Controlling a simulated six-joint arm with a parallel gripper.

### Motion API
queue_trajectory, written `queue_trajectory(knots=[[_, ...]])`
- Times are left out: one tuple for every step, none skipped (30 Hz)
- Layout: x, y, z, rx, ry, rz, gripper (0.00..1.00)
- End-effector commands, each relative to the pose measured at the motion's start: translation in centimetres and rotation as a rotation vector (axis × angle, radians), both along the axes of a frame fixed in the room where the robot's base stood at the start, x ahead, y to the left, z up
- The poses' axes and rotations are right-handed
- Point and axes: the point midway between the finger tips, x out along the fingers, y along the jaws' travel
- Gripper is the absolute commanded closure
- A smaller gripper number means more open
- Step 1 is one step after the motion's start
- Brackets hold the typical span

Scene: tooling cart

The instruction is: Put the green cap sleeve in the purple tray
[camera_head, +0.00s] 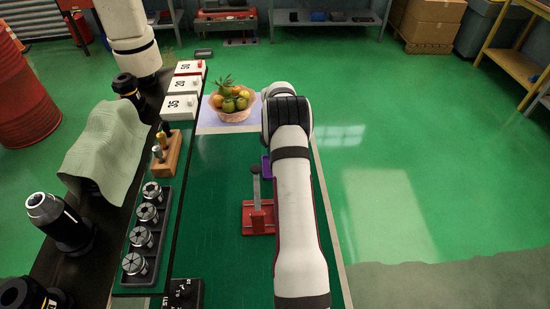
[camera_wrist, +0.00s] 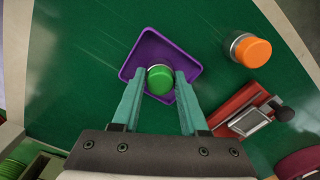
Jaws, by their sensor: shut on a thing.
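The green cap sleeve (camera_wrist: 160,80) sits between the two teal fingertips of my gripper (camera_wrist: 159,75) in the wrist view. My gripper is shut on it. Behind it in that view is the purple tray (camera_wrist: 150,45), so the sleeve appears over the tray's inside. I cannot tell how high the sleeve is above the tray floor, or whether it touches. In the head view only a small edge of the purple tray (camera_head: 265,167) shows beside my arm. My gripper and the sleeve are hidden there.
An orange-capped piece (camera_wrist: 250,50) stands close to the tray. A red stand (camera_head: 258,217) with an upright is near my arm. A fruit basket (camera_head: 234,103), a collet rack (camera_head: 144,237) and a wooden block (camera_head: 167,154) are farther left. Green cart surface (camera_head: 215,210) is clear between.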

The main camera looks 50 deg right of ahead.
Motion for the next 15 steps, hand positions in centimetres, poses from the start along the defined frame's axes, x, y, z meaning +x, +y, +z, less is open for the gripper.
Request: queue_trajectory(knots=[[0.00, -0.01, 0.01, 0.000, 0.000, 0.000, 1.00], [-0.01, 0.00, -0.04, 0.000, 0.000, 0.000, 1.00], [-0.02, 0.01, -0.16, 0.000, 0.001, 0.000, 1.00], [-0.03, 0.02, -0.26, 0.001, 0.001, 0.000, 1.00], [-0.03, 0.02, -0.32, 0.001, 0.001, 0.000, 0.55], [-0.03, 0.01, -0.28, 0.001, 0.001, 0.000, 0.48], [-0.03, 0.01, -0.28, 0.000, 0.001, 0.000, 0.42], [-0.03, 0.01, -0.27, 0.000, 0.001, 0.000, 0.37], [-0.03, 0.01, -0.27, 0.000, 0.001, 0.000, 0.30], [-0.03, 0.01, -0.26, 0.000, 0.001, 0.000, 0.27], [-0.03, 0.01, -0.26, 0.000, 0.000, 0.000, 0.27], [-0.03, 0.01, -0.26, 0.000, 0.001, 0.001, 0.27], [-0.03, 0.01, -0.25, 0.000, 0.000, 0.001, 0.27], [-0.03, 0.01, -0.25, 0.000, 0.000, 0.001, 0.27], [-0.03, 0.00, -0.25, 0.000, 0.000, 0.001, 0.27]])
